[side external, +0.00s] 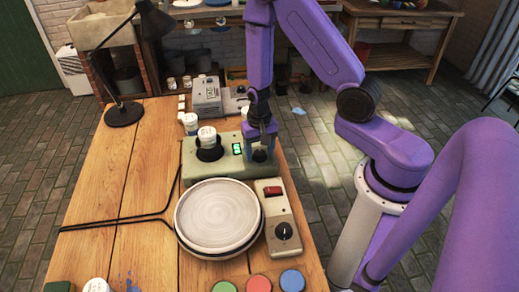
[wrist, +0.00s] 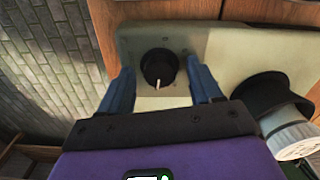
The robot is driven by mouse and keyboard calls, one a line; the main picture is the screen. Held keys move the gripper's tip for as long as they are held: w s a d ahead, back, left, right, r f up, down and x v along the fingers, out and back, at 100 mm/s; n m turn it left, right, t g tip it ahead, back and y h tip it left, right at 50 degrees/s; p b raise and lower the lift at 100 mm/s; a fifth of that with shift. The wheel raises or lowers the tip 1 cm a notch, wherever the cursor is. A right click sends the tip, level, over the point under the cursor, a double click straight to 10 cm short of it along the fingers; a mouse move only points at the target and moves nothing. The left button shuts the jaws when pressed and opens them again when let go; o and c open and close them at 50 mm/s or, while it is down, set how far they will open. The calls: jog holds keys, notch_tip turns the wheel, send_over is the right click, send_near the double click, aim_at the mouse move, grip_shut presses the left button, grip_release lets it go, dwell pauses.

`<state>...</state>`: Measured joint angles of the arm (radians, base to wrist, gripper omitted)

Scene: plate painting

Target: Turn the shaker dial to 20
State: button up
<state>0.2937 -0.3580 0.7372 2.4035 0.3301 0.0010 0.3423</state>
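The shaker (side external: 190,168) is a pale green-grey box on the wooden table, with a small green-lit display (side external: 237,149) on its top. Its black dial (wrist: 158,68) shows in the wrist view with a white pointer line aimed down toward my gripper. My gripper (wrist: 160,88) is open, with one blue finger on each side of the dial and a gap to the knob on both sides. In the side view my gripper (side external: 259,150) reaches down over the dial and mostly hides it. The display's digits are too small to read.
A white-lidded jar (side external: 207,137) sits in the shaker's black holder (wrist: 272,95). A round plate (side external: 217,215) on a wheel and a second control box (side external: 270,190) with a red switch and a dial stand in front. A lamp (side external: 124,113) stands at the back left.

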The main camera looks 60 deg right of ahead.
aim_at(259, 153)
jog(key=shift+r, duration=0.15)
jog(key=shift+w+r, duration=0.1)
jog(key=shift+r, duration=0.6)
notch_tip(259, 153, up, 16)
jog(key=shift+f, duration=0.15)
dwell(0.6)
jog(key=s+a+r+n, duration=0.2)
jog(key=s+a+n, duration=0.1)
jog(key=s+n, duration=0.6)
jog(key=s+a+r+n, duration=0.2)
jog(key=s+a+n, duration=0.2)
jog(key=s+n, duration=0.6)
jog(key=shift+s+a+r+n, duration=0.3)
jog(key=shift+s+r, duration=0.05)
jog(key=shift+s, duration=0.6)
dwell(0.9)
